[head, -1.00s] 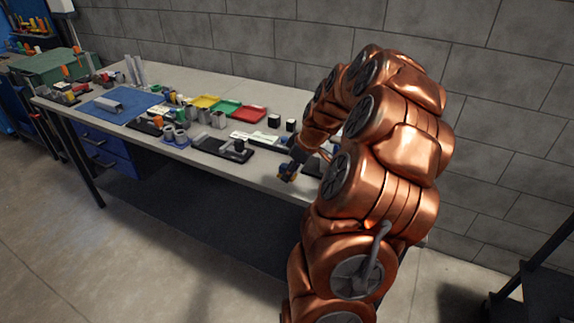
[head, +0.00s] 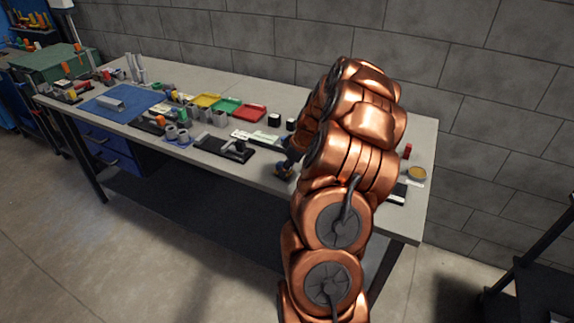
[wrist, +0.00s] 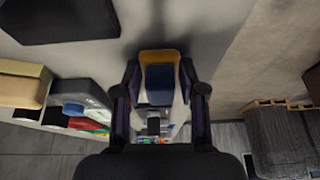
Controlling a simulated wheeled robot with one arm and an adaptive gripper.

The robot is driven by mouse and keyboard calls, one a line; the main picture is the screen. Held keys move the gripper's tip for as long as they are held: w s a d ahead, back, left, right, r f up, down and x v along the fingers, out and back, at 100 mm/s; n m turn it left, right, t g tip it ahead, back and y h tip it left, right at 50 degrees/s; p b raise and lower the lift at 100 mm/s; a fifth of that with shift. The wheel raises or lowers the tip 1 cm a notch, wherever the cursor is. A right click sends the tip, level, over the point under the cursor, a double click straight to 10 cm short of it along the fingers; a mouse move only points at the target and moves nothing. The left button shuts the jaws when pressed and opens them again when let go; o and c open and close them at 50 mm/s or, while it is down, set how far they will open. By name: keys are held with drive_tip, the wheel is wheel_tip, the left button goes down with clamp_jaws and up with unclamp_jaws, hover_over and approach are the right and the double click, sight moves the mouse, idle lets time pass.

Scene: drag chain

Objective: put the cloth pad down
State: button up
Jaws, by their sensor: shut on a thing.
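The cloth pad, blue with a tan-yellow edge, shows in the wrist view (wrist: 160,78) between the two dark fingers. My gripper (wrist: 160,92) is shut on it. In the head view my gripper (head: 285,168) is low over the front edge of the workbench (head: 262,178), with a small bit of the tan pad showing at its tip. I cannot tell whether the pad touches the bench top. Part of the gripper is hidden behind my arm in the head view.
A black tray with a grey part (head: 225,149) lies left of my gripper. Red (head: 250,113) and green bins stand behind it, with small black blocks (head: 274,120) beside them. A round tin (head: 416,173) and a red item (head: 407,151) stand at the right end.

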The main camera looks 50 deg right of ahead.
drive_tip(key=shift+f, duration=0.1)
drive_tip(key=shift+f+b, duration=0.2)
drive_tip(key=shift+b, duration=0.1)
drive_tip(key=o, duration=1)
drive_tip(key=shift+r, duration=0.1)
drive_tip(key=shift+d+r, duration=0.1)
drive_tip(key=shift+r, duration=0.15)
drive_tip(key=b+v, duration=0.4)
drive_tip(key=v, duration=0.7)
drive_tip(key=shift+s+r, duration=0.15)
drive_tip(key=shift+r, duration=0.25)
drive_tip(key=s+a+r+g, duration=0.1)
drive_tip(key=a, duration=1.2)
drive_tip(key=s+a+r+g, duration=0.1)
drive_tip(key=a+r+g, duration=0.1)
drive_tip(key=a, duration=1.1)
drive_tip(key=s+a+f+m+g, duration=0.1)
drive_tip(key=s+a, duration=0.3)
drive_tip(key=s, duration=0.3)
drive_tip(key=s+a+f+m+g+h, duration=0.1)
drive_tip(key=s+a+f, duration=0.1)
drive_tip(key=s+a, duration=0.3)
drive_tip(key=s+a+f+m+g, duration=0.1)
drive_tip(key=s+a, duration=0.3)
drive_tip(key=s, duration=0.6)
drive_tip(key=shift+s+a+f, duration=0.15)
drive_tip(key=shift+s+f, duration=0.15)
